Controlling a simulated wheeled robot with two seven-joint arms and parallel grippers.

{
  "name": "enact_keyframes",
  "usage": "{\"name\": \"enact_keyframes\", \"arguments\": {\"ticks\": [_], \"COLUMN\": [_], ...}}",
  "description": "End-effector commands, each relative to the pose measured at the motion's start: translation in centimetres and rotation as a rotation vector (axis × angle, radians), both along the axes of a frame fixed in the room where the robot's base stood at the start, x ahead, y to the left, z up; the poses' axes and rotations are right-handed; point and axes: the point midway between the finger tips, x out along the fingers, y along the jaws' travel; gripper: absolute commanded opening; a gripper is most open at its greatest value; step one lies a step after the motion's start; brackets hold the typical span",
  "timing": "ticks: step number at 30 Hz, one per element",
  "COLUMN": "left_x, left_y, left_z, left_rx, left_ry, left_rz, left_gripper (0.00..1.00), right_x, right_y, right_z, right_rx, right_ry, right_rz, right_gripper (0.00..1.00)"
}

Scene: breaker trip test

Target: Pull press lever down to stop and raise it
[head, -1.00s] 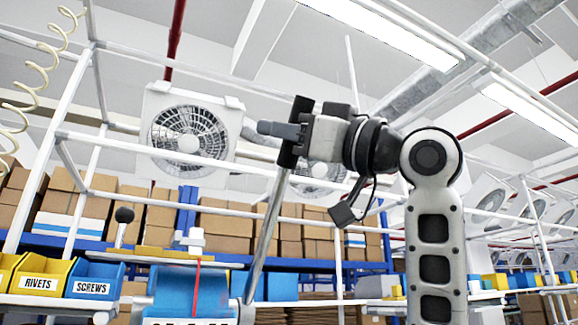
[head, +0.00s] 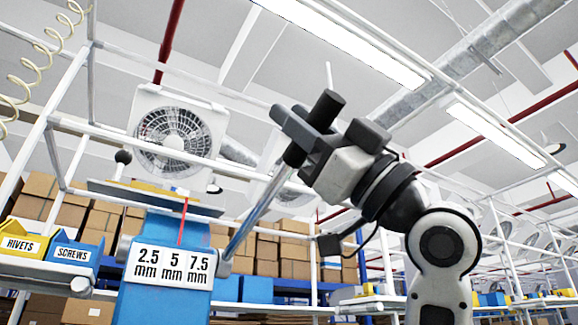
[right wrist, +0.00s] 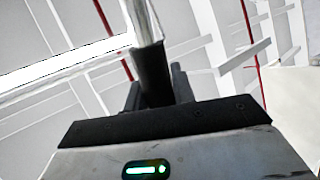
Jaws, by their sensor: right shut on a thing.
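The press (head: 165,295) is a blue body low in the head view, with a white scale plate (head: 170,263) reading 2.5, 5 and 7.5 mm and a thin red pointer (head: 183,222) above the 5 mm column. Its lever (head: 258,212) is a metal rod rising from the press's right side and leaning up to the right, with a black grip (head: 327,106) at its top. My right gripper (head: 306,130) is shut on that black grip. In the right wrist view the grip (right wrist: 153,72) sits between the fingers. My left gripper is not in view.
A yellow RIVETS bin (head: 22,243) and a blue SCREWS bin (head: 74,254) stand left of the press. A black ball knob (head: 123,157) rises behind. White frame bars cross the view, with a fan (head: 172,140) and shelved boxes beyond. A coiled hose hangs at upper left.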

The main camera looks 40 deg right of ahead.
Motion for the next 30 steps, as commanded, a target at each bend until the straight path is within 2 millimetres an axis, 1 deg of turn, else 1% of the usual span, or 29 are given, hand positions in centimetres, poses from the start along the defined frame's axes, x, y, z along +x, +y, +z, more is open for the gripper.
{"name": "enact_keyframes", "arguments": {"ticks": [1, 11, 12, 13, 14, 26, 30], "left_x": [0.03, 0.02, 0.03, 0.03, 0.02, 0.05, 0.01], "left_y": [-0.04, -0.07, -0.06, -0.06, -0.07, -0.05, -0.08], "left_z": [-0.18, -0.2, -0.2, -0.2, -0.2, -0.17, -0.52], "left_rx": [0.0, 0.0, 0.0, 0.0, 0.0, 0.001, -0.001], "left_ry": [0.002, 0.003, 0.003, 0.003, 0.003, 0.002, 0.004], "left_rz": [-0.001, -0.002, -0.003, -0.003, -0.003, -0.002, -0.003], "left_gripper": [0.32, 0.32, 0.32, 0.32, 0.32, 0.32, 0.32], "right_x": [-0.23, -0.22, -0.21, -0.21, -0.19, -0.12, -0.52], "right_y": [0.13, 0.29, 0.3, 0.29, 0.28, 0.1, -0.42], "right_z": [-0.26, -0.35, -0.36, -0.36, -0.35, -0.28, -1.13], "right_rx": [-0.006, -0.01, -0.01, -0.01, -0.01, -0.006, -0.004], "right_ry": [-0.007, -0.007, -0.007, -0.007, -0.006, -0.004, -0.004], "right_rz": [0.0, 0.001, 0.001, 0.001, 0.001, 0.0, -0.003], "right_gripper": [0.0, 0.0, 0.36, 0.45, 0.47, 0.47, 0.47]}}
